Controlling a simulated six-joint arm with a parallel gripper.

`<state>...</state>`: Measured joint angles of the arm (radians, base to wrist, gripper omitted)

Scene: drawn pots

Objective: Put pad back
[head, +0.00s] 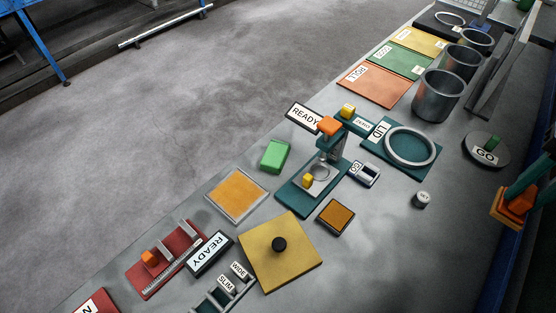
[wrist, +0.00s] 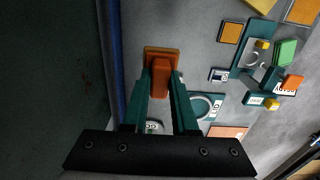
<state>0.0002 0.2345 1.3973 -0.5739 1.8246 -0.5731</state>
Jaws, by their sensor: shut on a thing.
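In the wrist view the orange block (wrist: 161,52) sits between the fingertips. No label names the pad, so I cannot tell for sure that this block is it. A flat orange square in a pale frame (head: 237,195) and a smaller orange square in a dark frame (head: 335,216) lie on the bench.
A round GO disc (head: 487,150) with a green knob is nearest my gripper. Several metal cups (head: 437,96) stand behind it. A teal LID plate with a ring (head: 432,164), a small SET knob (head: 422,199) and a yellow plate (head: 278,272) are further left. The bench's lower right is clear.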

